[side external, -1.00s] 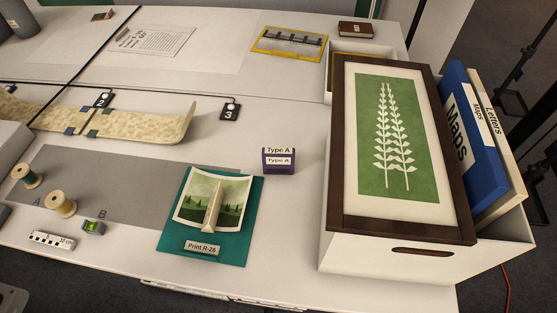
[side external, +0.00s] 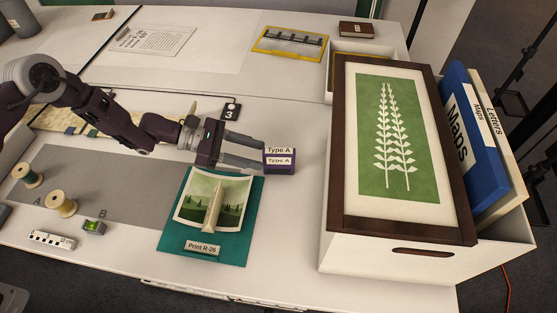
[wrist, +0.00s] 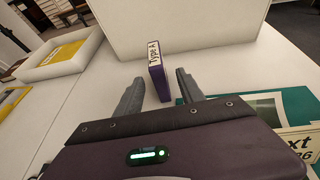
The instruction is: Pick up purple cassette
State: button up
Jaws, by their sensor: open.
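The purple cassette (side external: 279,168), with white "Type A" labels, stands upright on the white table, left of the large white box. My gripper (side external: 259,154) is at its left side in the side view, with the fingers pointing at it. In the wrist view the cassette (wrist: 159,76) stands ahead, between the lines of the two open fingers (wrist: 160,92). The fingers look spread to either side of its near end, with nothing held. I cannot tell whether either finger touches it.
A white box (side external: 395,258) holding a framed leaf print and folders stands to the right. A teal board (side external: 232,250) with a photo print lies just in front of my gripper. Wooden spools (side external: 61,204) stand at left. A smaller white tray (wrist: 62,60) lies beyond, at left in the wrist view.

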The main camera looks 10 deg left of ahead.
aim_at(279, 160)
jog(key=x, duration=0.7)
jog(key=shift+w+d, duration=0.1)
grip_shut()
